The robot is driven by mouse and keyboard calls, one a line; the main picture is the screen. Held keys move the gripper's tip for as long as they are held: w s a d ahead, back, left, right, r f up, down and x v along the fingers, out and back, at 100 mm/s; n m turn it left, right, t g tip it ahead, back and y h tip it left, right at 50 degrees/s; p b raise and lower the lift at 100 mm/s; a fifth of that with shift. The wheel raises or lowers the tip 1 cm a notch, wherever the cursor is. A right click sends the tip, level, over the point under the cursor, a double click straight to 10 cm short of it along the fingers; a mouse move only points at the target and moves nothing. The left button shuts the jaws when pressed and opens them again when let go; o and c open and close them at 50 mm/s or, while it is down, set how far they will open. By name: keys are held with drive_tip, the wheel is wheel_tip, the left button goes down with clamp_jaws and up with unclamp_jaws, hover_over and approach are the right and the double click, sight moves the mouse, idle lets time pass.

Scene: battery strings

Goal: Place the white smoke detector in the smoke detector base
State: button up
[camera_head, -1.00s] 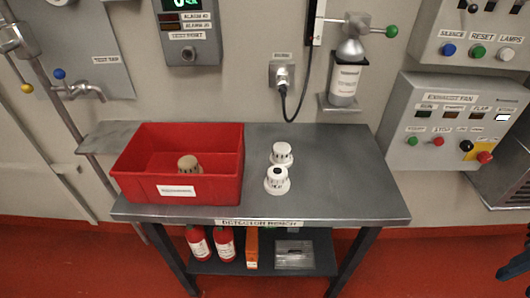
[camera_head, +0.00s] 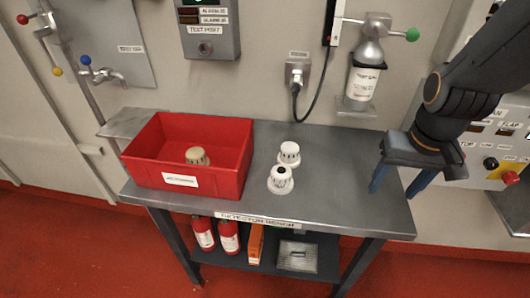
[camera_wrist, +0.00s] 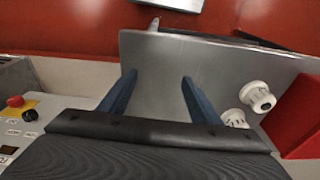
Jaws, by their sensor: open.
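Two white round detector-like units stand upright close together on the grey bench (camera_head: 335,150). The rear one (camera_head: 289,153) has a plain pale top. The front one (camera_head: 280,179) has a dark round spot on top and a wide flange at its foot. I cannot tell for sure which is the detector and which the base. In the wrist view the front unit (camera_wrist: 258,97) and the rear unit (camera_wrist: 236,118) are right of my fingers. My gripper (camera_head: 392,187) is open and empty above the bench's right end, its blue fingers pointing down.
A red bin (camera_head: 185,180) on the bench's left holds a beige detector (camera_head: 197,156). A gas canister (camera_head: 364,80) and a plugged cable (camera_head: 296,88) are on the wall behind. The bench is clear between the white units and my gripper.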

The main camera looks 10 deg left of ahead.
drive_tip(key=shift+o, duration=0.2)
drive_tip(key=w+a+n+t+y, duration=0.1)
drive_tip(key=w+a+n, duration=0.2)
drive_tip(key=w+a, duration=0.5)
drive_tip(key=a, duration=0.3)
drive_tip(key=shift+a, duration=0.35)
drive_tip(key=n+t+y, duration=0.1)
drive_tip(key=n, duration=0.2)
hover_over(290, 147)
drive_tip(key=s+d, duration=0.2)
drive_tip(key=s, duration=0.1)
drive_tip(key=shift+w+a+p+x, duration=0.1)
drive_tip(key=shift+p+x, duration=0.05)
drive_tip(key=shift+x, duration=1.05)
drive_tip(key=shift+w+a+p+x, duration=0.1)
drive_tip(key=shift+w+p+x, duration=0.05)
drive_tip(key=shift+x, duration=1.1)
drive_tip(key=shift+w+a+p+x, duration=0.1)
drive_tip(key=shift+p+x, duration=0.05)
drive_tip(key=shift+x, duration=1.05)
drive_tip(key=shift+r, duration=0.15)
drive_tip(key=c, duration=1.3)
drive_tip(key=shift+r, duration=0.15)
